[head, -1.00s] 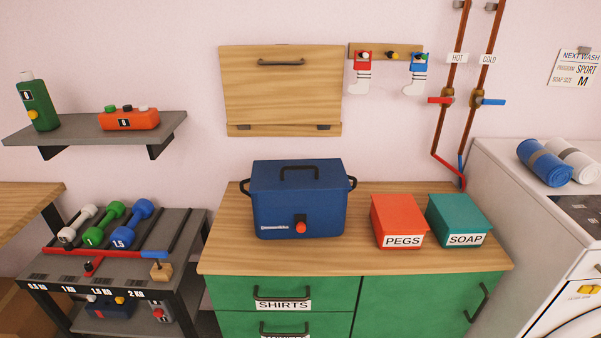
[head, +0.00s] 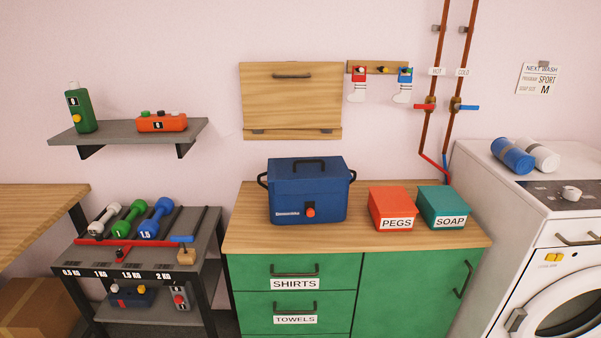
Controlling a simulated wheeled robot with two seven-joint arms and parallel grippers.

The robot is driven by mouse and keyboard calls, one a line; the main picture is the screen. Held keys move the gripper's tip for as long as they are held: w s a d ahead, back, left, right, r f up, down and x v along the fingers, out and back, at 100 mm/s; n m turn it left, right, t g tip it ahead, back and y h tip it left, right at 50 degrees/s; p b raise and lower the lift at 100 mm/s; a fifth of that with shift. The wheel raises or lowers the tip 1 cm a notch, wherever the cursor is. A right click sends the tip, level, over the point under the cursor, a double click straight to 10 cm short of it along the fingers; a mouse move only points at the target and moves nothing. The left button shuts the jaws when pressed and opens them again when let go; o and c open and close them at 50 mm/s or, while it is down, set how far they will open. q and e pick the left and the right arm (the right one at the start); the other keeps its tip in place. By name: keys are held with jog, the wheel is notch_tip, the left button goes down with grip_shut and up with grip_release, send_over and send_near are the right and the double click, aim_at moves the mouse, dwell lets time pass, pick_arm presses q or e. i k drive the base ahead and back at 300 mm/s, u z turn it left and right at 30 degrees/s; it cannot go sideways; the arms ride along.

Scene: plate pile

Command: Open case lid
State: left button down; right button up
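A blue case (head: 307,191) stands on the wooden top of the green cabinet, near its left end. Its lid (head: 306,165) is shut, with a black handle on top. A red button or latch (head: 310,211) sits on its front, and a black handle sticks out on each side. Neither of my grippers shows in the head view.
A red PEGS box (head: 393,208) and a teal SOAP box (head: 443,206) stand right of the case. The worktop (head: 250,243) is clear in front. A dumbbell rack (head: 140,255) stands at left, a white washing machine (head: 560,215) at right. A folded wooden board (head: 290,100) hangs above.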

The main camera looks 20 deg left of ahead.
aim_at(310, 175)
jog(key=u, duration=0.55)
jog(key=i, duration=0.7)
jog(key=u, duration=0.2)
